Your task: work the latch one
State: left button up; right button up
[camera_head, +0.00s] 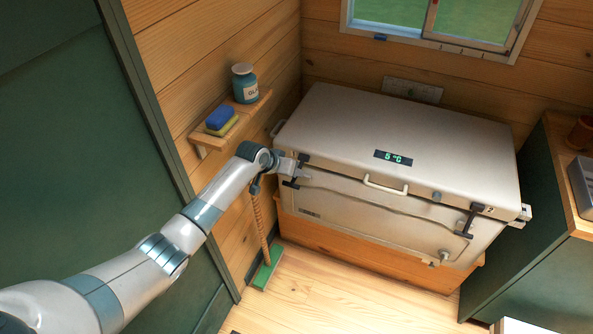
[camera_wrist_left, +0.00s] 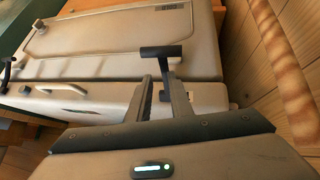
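The pale chest cooler (camera_head: 410,135) stands against the back wall with its lid down. Latch one, a dark T-shaped handle (camera_head: 291,184), hangs on its front left; its crossbar (camera_wrist_left: 167,52) shows in the left wrist view. My left gripper (camera_head: 300,172) is at this latch. In the wrist view my two dark fingers (camera_wrist_left: 160,82) point at the latch stem with a gap between them; the stem lies close to the right finger, and contact cannot be told. A second dark latch (camera_head: 466,233), marked 2, hangs on the cooler's front right. My right gripper is not in view.
A wall shelf (camera_head: 247,113) with a blue jar (camera_head: 244,84) and sponges (camera_head: 221,118) is above my left wrist. A green-headed broom (camera_head: 267,268) stands left of the cooler. A green cabinet (camera_head: 515,215) is at right. The floor in front is mostly clear.

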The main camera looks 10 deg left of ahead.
pick_arm(q)
jog(key=shift+s+a, duration=0.1)
jog(key=shift+a, duration=0.1)
jog(key=shift+s+a+r, duration=0.25)
jog(key=shift+s+r, duration=0.1)
jog(key=shift+s, duration=0.05)
jog(key=b+v, duration=0.2)
jog(key=v, duration=1.4)
jog(key=shift+d+r+b, duration=0.25)
jog(key=shift+r+b, duration=0.1)
jog(key=shift+b, duration=0.05)
